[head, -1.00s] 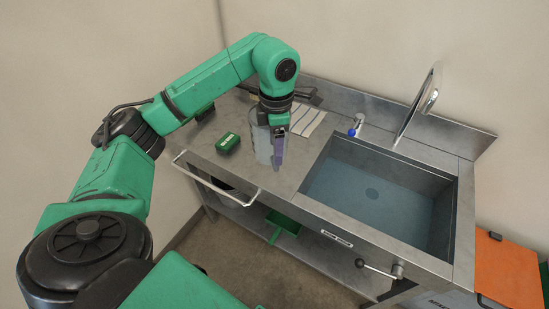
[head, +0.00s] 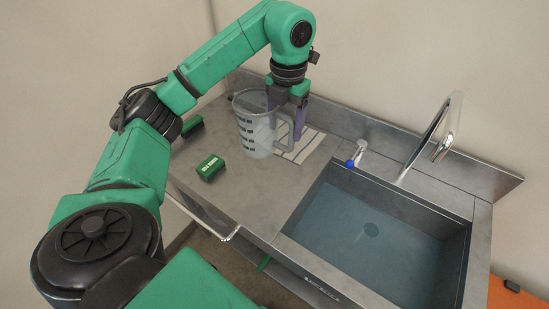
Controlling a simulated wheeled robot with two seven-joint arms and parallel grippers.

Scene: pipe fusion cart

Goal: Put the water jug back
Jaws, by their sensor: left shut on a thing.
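The water jug (head: 254,132) is a clear, upright measuring jug with dark markings, left of the sink on the steel counter. My left gripper (head: 290,112) comes down from above at its right side and is shut on the jug at its handle. The fingers partly hide the handle and the rim there. I cannot tell whether the jug's base touches the counter or hangs just above it. My right gripper is out of view.
A green box (head: 210,168) lies left of the jug. A striped cloth (head: 304,146) lies right behind it. The sink basin (head: 372,236), with a tall tap (head: 428,135), is at right. The front left of the steel counter (head: 247,200) is clear.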

